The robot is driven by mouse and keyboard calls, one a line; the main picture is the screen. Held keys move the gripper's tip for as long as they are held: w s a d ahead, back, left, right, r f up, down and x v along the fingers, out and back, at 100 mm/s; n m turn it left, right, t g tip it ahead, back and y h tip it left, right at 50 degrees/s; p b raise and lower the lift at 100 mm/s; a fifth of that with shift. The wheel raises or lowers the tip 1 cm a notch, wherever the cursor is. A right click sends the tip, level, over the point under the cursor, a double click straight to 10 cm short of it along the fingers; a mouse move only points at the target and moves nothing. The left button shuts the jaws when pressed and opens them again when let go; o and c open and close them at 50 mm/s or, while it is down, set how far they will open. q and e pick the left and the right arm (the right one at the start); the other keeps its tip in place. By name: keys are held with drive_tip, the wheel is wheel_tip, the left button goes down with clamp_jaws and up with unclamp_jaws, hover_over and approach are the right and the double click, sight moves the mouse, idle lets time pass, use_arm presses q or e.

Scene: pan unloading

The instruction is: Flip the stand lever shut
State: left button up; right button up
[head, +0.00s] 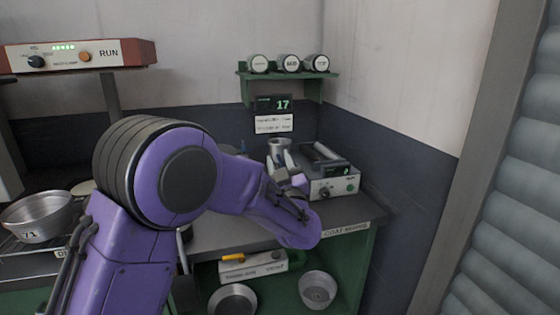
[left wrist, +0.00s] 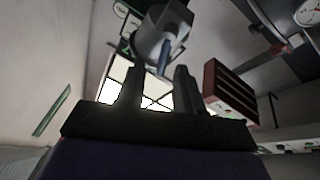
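A metal cup (head: 280,146) stands at the unit's left, partly hidden by my gripper. My left gripper (head: 284,162) is in front of the cup. In the left wrist view its fingers (left wrist: 158,72) are apart, with a grey cup-shaped part (left wrist: 160,32) and a bluish bar (left wrist: 165,57) beyond the tips. My right gripper is not in view.
A green shelf (head: 287,75) with several round jars hangs above the counter (head: 222,232). A pan (head: 38,218) sits on a rack at left. Below the counter are a yellow-handled device (head: 252,266) and two pans (head: 317,288). My left arm hides much of the counter.

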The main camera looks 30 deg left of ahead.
use_arm(q)
drive_tip(key=shift+c, duration=0.4)
drive_tip(key=shift+w+f, duration=0.1)
clamp_jaws()
drive_tip(key=shift+f+n+b, duration=0.3)
drive_tip(key=shift+n+b, duration=0.3)
drive_tip(key=shift+s+a+n+g+y+b, duration=0.1)
drive_tip(key=shift+s+n+g+y+b, duration=0.2)
drive_tip(key=shift+n, duration=0.4)
drive_tip(key=shift+r+g, duration=0.1)
drive_tip(key=shift+g, duration=0.2)
drive_tip(key=shift+o, duration=0.4)
unclamp_jaws()
